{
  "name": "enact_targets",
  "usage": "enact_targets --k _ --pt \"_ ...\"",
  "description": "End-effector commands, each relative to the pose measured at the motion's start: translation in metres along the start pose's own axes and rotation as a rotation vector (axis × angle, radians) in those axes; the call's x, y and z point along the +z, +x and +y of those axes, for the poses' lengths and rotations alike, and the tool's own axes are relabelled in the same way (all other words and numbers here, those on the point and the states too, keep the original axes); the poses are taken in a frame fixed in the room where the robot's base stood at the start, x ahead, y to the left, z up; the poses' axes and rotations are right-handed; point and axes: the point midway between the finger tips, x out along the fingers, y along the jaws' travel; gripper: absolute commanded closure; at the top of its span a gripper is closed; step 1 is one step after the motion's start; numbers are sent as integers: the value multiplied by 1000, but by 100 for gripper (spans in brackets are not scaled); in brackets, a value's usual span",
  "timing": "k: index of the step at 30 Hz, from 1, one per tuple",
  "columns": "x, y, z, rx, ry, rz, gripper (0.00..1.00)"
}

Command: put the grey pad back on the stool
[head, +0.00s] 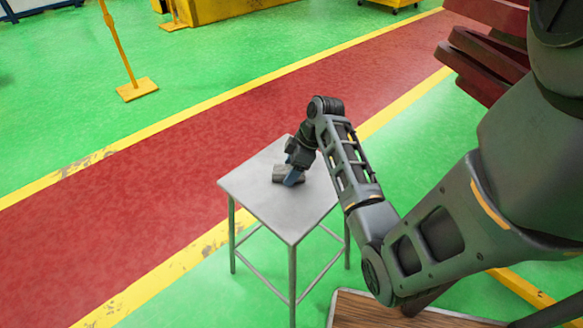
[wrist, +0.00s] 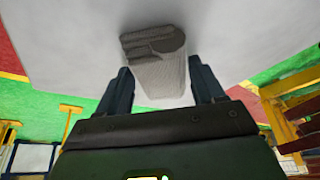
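The grey pad (head: 289,174) lies on the grey metal top of the stool (head: 262,185), near the middle in the head view. In the wrist view the pad (wrist: 160,72) has a light mesh-like face and darker, folded-looking end, and sits between my two fingers. My gripper (head: 293,177) points down at the pad from above. In the wrist view my gripper (wrist: 163,85) has its fingers wide apart, one on each side of the pad, with narrow gaps showing beside it. Part of the pad is hidden behind my gripper in the head view.
A brown-topped surface (head: 375,312) stands at the bottom, in front of the stool. Red slats (head: 485,65) are at the upper right. A yellow post with a square base (head: 137,89) stands at the upper left.

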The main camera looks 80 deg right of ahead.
Motion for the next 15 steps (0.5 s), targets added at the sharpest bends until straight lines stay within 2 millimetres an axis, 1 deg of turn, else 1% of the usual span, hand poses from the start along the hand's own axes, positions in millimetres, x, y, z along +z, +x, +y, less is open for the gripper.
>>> enact_targets --k 1,6,7,15 --pt "0 0 0 0 0 0 27" --pt "0 0 0 0 0 0 11" --pt "0 0 0 0 0 0 9" --pt "-1 -3 0 1 0 0 9"
